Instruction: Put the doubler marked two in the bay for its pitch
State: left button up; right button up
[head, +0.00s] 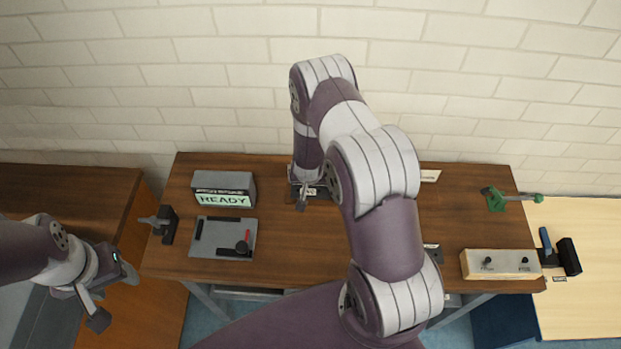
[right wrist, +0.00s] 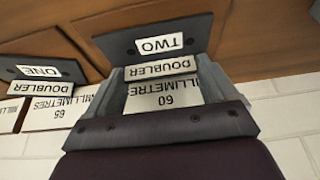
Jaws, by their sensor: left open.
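The doubler marked two (right wrist: 150,38) is a dark piece with white TWO and DOUBLER labels, upside down in the right wrist view. My right gripper (right wrist: 165,65) has its fingers apart, one on each side of the DOUBLER label. I cannot tell whether they press on the piece. A card reading 60 millimetres (right wrist: 165,95) shows between the fingers. In the head view my right gripper (head: 303,198) is at the table's back, partly hidden by my arm. My left gripper (head: 113,297) is open and empty, left of the table. The bays cannot be made out clearly.
A doubler marked one (right wrist: 40,72), with a 65 millimetres card (right wrist: 55,113), is beside it. On the table (head: 285,240) are a READY display (head: 223,199), a grey plate (head: 210,237) with black strips and a box with two knobs (head: 500,264). A green clamp (head: 496,200) is at right.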

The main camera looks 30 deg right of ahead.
jog(key=shift+o, duration=0.6)
